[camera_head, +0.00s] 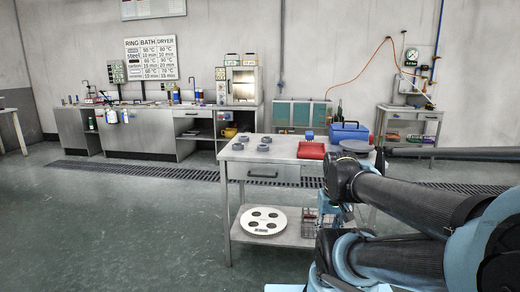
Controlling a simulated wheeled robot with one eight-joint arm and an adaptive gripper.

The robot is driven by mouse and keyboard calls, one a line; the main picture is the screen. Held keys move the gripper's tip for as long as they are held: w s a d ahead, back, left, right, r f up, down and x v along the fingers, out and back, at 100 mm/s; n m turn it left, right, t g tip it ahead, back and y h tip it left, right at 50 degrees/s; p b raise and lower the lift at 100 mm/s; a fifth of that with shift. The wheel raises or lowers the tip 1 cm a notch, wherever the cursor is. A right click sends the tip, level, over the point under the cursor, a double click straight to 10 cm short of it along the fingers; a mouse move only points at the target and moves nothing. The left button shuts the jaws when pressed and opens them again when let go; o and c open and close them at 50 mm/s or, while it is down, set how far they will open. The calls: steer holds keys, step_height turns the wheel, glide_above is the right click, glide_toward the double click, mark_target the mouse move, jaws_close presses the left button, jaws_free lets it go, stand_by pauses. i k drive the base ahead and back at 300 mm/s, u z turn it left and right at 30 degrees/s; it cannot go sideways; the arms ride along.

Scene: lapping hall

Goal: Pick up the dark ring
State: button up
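Several small dark grey rings lie flat on the steel worktable (217,156). One ring (238,146) is near the left edge, one (263,148) is nearer the front, and others (244,139) (266,140) lie just behind them. They look alike, so I cannot tell which is the dark one. My arm enters from the right and covers the table's right front part. I cannot make out my gripper's fingers in this view.
A red tray (311,151), a blue box (349,132) and a small blue object (309,136) stand right of the rings. A white plate with dark discs (264,229) lies on the lower shelf. Floor (150,220) left of the table is clear. A long bench (140,134) lines the wall.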

mark_target(238, 147)
steer(key=z, duration=0.05)
steer(key=i, duration=1)
